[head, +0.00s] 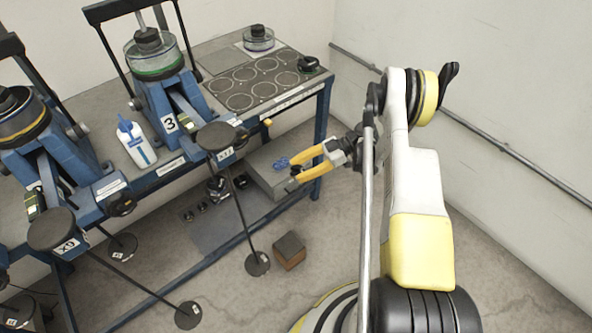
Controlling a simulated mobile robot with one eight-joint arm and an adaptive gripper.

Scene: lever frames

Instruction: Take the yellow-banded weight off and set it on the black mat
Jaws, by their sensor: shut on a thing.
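My gripper (293,173), with yellow fingers, is at the right end of the bench, over or beside a grey box. It is shut on a small dark thing (296,171), mostly hidden between the fingers. I cannot make out a yellow band on it. A dark mat (228,88) with several ring outlines lies on the bench top, above and left of my gripper. The rings look empty. The frame marked 3 (170,123) has a lever end marked X11 (225,154), left of my gripper. Its hanger rod ends in a bare-looking black plate (257,264) near the floor.
A white bottle (136,145) stands left of frame 3. A brown block (289,250) is on the floor. Another lever end, marked X9 (66,247), is at left.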

